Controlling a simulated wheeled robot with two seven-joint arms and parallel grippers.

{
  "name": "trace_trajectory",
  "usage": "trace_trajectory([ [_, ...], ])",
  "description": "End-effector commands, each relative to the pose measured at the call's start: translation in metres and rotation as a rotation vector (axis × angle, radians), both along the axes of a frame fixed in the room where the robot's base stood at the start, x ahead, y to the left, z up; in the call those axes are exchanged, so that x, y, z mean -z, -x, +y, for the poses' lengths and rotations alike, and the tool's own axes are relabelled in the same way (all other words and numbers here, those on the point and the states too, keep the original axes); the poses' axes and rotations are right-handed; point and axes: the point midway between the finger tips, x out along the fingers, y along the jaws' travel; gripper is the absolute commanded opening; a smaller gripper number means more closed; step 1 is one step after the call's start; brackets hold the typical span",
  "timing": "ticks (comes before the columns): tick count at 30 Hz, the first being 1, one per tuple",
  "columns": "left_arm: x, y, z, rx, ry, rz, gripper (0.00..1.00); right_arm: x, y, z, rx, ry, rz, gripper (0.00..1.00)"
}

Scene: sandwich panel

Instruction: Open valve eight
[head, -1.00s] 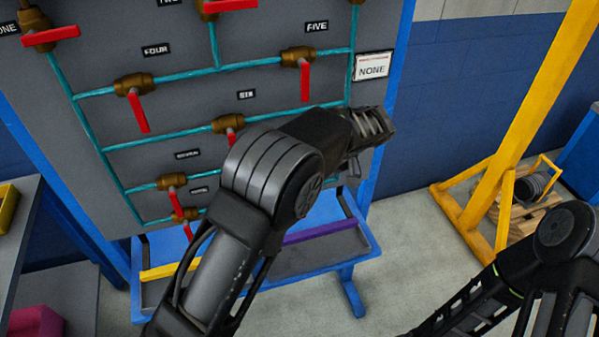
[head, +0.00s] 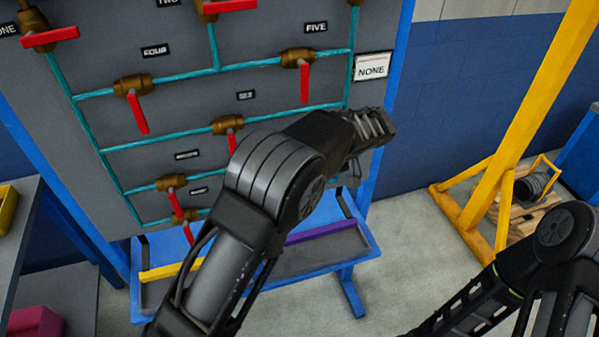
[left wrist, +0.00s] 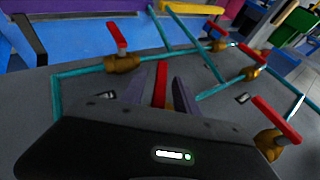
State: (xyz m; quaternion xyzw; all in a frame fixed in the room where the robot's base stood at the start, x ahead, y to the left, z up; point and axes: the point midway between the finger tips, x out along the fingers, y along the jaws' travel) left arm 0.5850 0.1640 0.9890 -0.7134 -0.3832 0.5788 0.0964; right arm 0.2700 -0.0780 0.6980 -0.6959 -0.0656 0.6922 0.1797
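A grey panel carries teal pipes and brass valves with red handles. Labels FOUR, FIVE and SIX read in the head view; two lower labels are blurred, and I cannot read EIGHT anywhere. The lowest visible valve (head: 184,215) has its handle hanging down; my left arm covers the panel right of it. In the left wrist view, my left gripper (left wrist: 158,88) is open, with a red handle (left wrist: 161,80) between its fingers and small gaps beside it. Another valve (left wrist: 122,62) sits left of the fingers. My right gripper is out of view.
A blue tray (head: 358,248) with yellow and purple bars stands below the panel. A NONE sign (head: 372,68) hangs at its right edge. A yellow frame (head: 505,150) stands at the right. Open floor lies between panel and frame.

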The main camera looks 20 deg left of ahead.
Motion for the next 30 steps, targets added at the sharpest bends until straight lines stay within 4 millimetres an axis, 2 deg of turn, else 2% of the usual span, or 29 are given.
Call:
trace_trajectory([
  [8, -0.018, 0.0, -0.016, 0.002, 0.0, -0.004, 0.36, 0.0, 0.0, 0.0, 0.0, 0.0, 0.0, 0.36],
  [13, -0.047, 0.001, -0.036, 0.005, -0.005, -0.003, 0.36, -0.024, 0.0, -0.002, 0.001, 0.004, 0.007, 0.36],
  [23, -0.058, 0.003, -0.051, 0.002, -0.002, 0.0, 0.36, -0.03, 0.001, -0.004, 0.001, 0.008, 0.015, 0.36],
  [30, -0.059, 0.002, -0.052, 0.001, 0.0, -0.001, 0.36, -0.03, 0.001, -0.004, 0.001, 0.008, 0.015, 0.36],
])
